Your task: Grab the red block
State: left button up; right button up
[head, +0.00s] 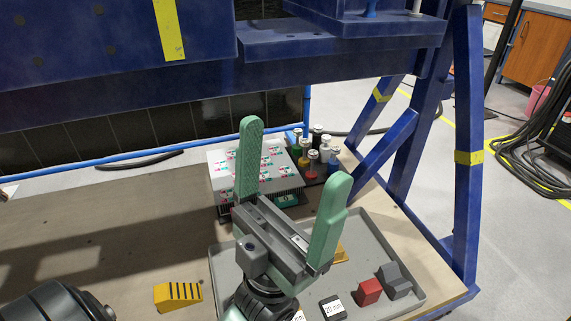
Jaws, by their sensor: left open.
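The red block (369,291) lies in the grey tray (413,300) at the lower right of the head view, close beside a dark grey block (395,280). My left gripper (295,187) is open, its two green fingers spread wide and pointing up in the picture. It is above the tray's left part, up and to the left of the red block, with nothing between its fingers. My right gripper is not in view.
A black labelled block (332,307) and a partly hidden yellow block (341,254) are also in the tray. A yellow striped block (178,295) lies on the table. Behind stand a white patterned box (223,167) and several small bottles (313,160). Blue frame posts (467,200) rise at right.

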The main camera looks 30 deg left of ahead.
aim_at(369, 293)
jog(key=l+u, duration=0.2)
jog(key=u, duration=0.2)
jog(key=i+l+u, duration=0.1)
jog(key=u, duration=0.3)
jog(key=l+u, duration=0.5)
jog(key=l, duration=0.35)
jog(key=k+l+u, duration=0.1)
jog(key=l, duration=0.35)
jog(key=k+l+u, duration=0.1)
jog(key=l, duration=0.35)
jog(key=k+l+u, duration=0.1)
jog(key=l, duration=0.3)
jog(key=k+l+u, duration=0.1)
jog(key=l, duration=0.3)
jog(key=k, duration=0.1)
